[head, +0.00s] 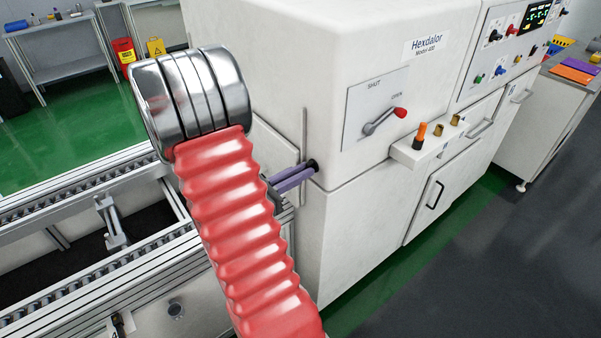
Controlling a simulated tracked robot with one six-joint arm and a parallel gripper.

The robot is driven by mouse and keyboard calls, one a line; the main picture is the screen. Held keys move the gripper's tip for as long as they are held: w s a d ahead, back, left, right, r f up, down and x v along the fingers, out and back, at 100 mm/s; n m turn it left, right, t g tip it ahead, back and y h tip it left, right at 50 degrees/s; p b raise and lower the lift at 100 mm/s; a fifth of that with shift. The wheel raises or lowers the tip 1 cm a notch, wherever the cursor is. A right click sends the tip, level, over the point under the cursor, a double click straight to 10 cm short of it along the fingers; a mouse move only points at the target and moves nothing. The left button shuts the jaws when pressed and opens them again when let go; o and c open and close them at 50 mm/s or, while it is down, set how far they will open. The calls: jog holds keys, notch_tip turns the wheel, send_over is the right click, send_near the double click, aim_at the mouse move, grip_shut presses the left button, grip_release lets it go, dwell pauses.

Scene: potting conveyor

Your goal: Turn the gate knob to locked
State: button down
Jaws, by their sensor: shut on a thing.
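A small black knob (313,163), which looks like the gate knob, sits at the left edge of the white machine's front, beside a thin vertical rail. The purple fingers of my gripper (306,171) reach it from the left and are shut on it. The fingers cover part of the knob, so I cannot tell which way it is turned. No locked or unlocked label is readable there. The rest of my gripper is hidden behind my red bellows-covered arm.
The white machine (370,235) has a lever with a red ball (400,113) near the word OPEN. A small shelf (408,157) below holds orange and brass-coloured pieces. A roller conveyor (80,290) lies at left. Dark floor (480,265) is clear at right.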

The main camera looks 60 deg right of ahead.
jog(key=shift+s+f, duration=0.15)
jog(key=shift+f, duration=0.05)
dwell(0.3)
jog(key=c, duration=1.8)
grip_release()
jog(key=shift+r, duration=0.15)
jog(key=shift+a, duration=0.1)
jog(key=v, duration=1.3)
jog(key=shift+w+a, duration=0.25)
